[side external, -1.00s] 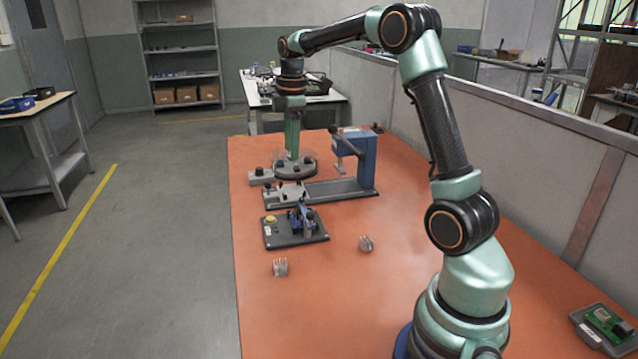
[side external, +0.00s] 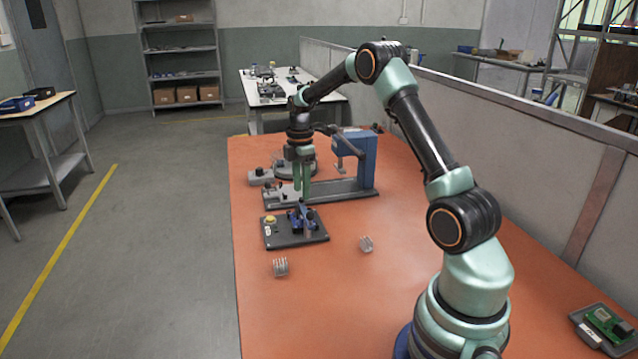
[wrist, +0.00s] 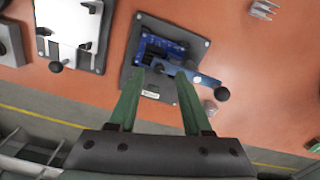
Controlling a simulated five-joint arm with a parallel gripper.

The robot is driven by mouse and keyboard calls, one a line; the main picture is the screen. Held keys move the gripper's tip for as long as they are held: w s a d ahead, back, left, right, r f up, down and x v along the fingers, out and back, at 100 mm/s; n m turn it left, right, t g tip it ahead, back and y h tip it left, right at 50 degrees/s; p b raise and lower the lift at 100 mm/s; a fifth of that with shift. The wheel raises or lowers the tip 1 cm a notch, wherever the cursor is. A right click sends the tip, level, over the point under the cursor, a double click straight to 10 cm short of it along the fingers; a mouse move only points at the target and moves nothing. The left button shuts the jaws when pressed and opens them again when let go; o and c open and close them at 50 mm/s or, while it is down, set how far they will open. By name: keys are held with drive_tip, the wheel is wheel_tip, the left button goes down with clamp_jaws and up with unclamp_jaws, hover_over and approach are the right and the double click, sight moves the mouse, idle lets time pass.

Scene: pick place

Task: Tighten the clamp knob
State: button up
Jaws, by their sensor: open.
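A blue clamp (side external: 302,217) sits on a dark flat base plate (side external: 283,239) near the middle of the table. In the wrist view the clamp (wrist: 165,50) has a blue-grey lever (wrist: 203,79) ending in a black ball knob (wrist: 222,93). A yellow round part (side external: 270,219) is on the plate's left side in the side view. I cannot tell which part is the clamp knob. My gripper (side external: 301,196) points down above the plate's far side. Its green fingers (wrist: 160,74) are apart and empty, straddling the clamp in the wrist view, with the black ball outside them. Contact is not visible.
Behind the plate stand a blue press (side external: 356,157) on a long grey base (side external: 335,190) and a round dark fixture (side external: 278,168). Two small finned metal parts (side external: 280,267) (side external: 366,244) lie in front. The table's front is largely clear.

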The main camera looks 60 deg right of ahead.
sight(302, 200)
drive_tip(key=shift+f, duration=1.05)
